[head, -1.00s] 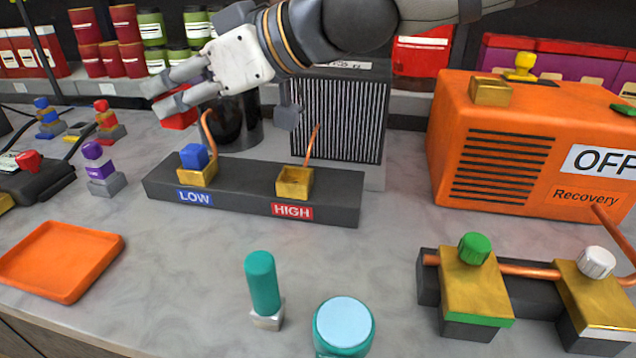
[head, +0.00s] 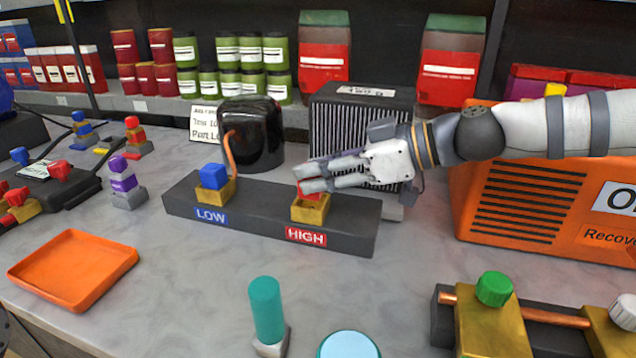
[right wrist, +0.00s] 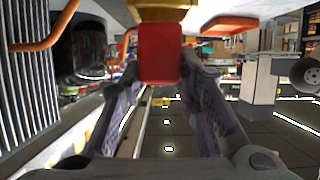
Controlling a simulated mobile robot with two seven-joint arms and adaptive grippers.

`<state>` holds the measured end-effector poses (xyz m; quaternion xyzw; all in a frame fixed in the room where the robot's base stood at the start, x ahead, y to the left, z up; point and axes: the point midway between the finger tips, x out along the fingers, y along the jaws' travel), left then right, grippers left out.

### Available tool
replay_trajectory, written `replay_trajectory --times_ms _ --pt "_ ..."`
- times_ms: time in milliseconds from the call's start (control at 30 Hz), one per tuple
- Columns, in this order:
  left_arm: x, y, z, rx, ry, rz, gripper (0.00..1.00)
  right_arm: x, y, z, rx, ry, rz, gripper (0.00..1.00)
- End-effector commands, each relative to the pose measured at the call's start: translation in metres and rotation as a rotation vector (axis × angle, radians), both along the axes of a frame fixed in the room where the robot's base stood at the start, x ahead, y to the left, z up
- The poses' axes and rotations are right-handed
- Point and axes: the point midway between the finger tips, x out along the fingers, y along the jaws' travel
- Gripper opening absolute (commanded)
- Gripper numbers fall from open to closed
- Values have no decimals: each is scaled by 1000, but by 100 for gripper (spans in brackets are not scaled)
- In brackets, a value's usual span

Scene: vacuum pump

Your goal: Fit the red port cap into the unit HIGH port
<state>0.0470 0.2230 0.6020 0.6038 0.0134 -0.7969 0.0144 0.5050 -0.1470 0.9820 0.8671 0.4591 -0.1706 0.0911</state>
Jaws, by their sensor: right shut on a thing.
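The unit is a dark bar (head: 262,220) with a brass LOW port and a brass HIGH port (head: 311,209). My right gripper (head: 308,182) is shut on the red port cap (head: 306,192) at the HIGH port's top. In the right wrist view the cap (right wrist: 160,55) sits between the two fingertips (right wrist: 160,68), against the brass port (right wrist: 160,12). The fingers partly hide the cap in the head view, and I cannot tell how deep it sits. A blue cap (head: 213,176) is on the LOW port (head: 214,192). My left gripper is out of view.
A black cylinder (head: 250,140) and a finned block (head: 350,110) stand behind the unit. The orange recovery machine (head: 520,200) is at the right. An orange tray (head: 75,268) lies at the left. A teal-topped part (head: 267,310) stands in front, with bare counter between.

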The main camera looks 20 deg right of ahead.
Motion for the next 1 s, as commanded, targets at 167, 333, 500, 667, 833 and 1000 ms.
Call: replay_trajectory --times_ms 167,333,500,667,833,1000 --pt "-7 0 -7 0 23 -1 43 0 2 -25 0 7 2 2" --pt "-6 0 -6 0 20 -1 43 -1 2 -22 0 3 2 2" --pt "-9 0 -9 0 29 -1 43 -1 2 -28 -1 6 3 2" --pt "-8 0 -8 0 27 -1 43 -1 2 -27 -1 4 4 49" --pt "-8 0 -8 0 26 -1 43 -1 2 -26 -1 4 3 49" --pt "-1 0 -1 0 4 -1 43 -5 -6 -13 0 -5 1 49"
